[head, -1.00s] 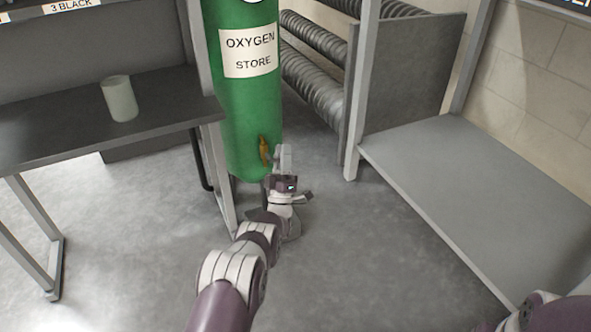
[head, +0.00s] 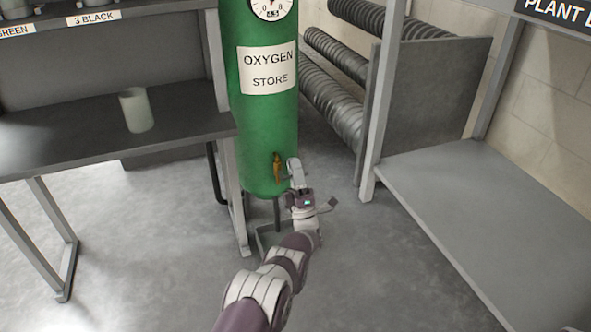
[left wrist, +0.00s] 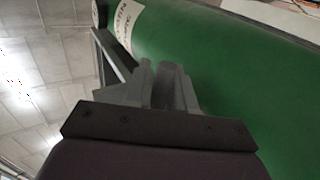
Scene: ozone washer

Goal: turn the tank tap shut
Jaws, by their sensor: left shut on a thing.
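The green oxygen tank (head: 262,120) stands upright at the centre of the head view. Its small brass tap (head: 277,166) sits low on its front and looks roughly upright. My left gripper (head: 291,166) is at the tap's right side and looks shut on it; the fingers partly cover the contact. In the left wrist view the two fingers (left wrist: 160,85) are close together in front of the green tank wall (left wrist: 230,60). The tap itself is hidden there. My right gripper is not in view.
A dark bench (head: 60,150) with a pale cup (head: 136,110) stands left of the tank. A grey low shelf (head: 480,210) stands at the right, with ribbed hoses (head: 325,85) behind its panel. The floor between is clear.

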